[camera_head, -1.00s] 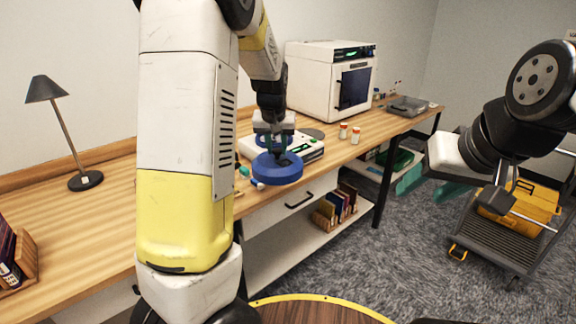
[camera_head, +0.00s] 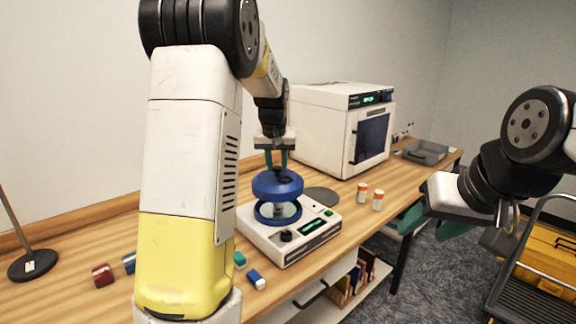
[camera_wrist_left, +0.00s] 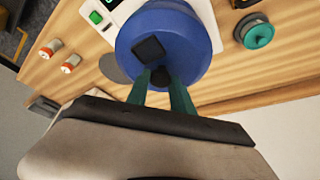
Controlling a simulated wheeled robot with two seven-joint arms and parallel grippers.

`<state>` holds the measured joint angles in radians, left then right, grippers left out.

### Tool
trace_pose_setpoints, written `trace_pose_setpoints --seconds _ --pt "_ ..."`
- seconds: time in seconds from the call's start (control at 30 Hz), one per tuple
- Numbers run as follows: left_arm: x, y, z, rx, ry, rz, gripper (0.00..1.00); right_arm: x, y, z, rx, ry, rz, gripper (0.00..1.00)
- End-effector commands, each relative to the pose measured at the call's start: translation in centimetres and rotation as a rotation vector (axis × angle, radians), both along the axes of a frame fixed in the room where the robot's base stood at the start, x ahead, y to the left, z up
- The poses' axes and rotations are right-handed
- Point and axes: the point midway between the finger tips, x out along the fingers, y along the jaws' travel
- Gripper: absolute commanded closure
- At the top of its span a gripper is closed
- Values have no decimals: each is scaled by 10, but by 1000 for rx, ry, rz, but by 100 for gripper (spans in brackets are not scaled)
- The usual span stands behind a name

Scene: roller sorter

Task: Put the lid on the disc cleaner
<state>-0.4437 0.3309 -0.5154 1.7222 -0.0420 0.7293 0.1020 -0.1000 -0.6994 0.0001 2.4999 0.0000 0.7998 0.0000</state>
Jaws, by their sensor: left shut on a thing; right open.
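The disc cleaner (camera_head: 272,238) is a white box on the wooden bench, with a green display, a dark knob and a round blue-rimmed opening (camera_head: 290,213) on top. My left gripper (camera_head: 276,168) is shut on the dark knob of the round blue lid (camera_head: 277,186) and holds it just above the opening. The lid looks roughly level, with a visible gap below it. In the left wrist view the lid (camera_wrist_left: 190,28) covers most of the cleaner, and the gripper's green fingers (camera_wrist_left: 161,88) are at its knob. My right gripper (camera_head: 428,222) is open and empty, off the bench's front edge.
A white oven-like machine (camera_head: 318,132) stands behind the cleaner. A red cylinder (camera_head: 103,275) and small blue and green items (camera_head: 256,279) are at the left front. A grey tray (camera_head: 424,152) is far right.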

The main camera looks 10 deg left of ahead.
Motion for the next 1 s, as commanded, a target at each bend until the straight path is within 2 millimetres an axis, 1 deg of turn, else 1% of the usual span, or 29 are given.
trace_pose_setpoints --seconds 0.13,0.23,0.7,0.83,1.0 --pt "0 0 -2 0 0 0 100 0 0 0 0 -1 0 48" --pt "0 0 -7 0 0 -1 100 0 0 0 0 -1 0 48" --pt "0 0 -51 0 0 0 100 0 0 0 0 0 0 48" --pt "0 0 -59 0 1 0 100 0 0 0 0 0 0 48" --pt "0 0 -63 1 -1 -1 100 0 0 0 0 0 0 48"
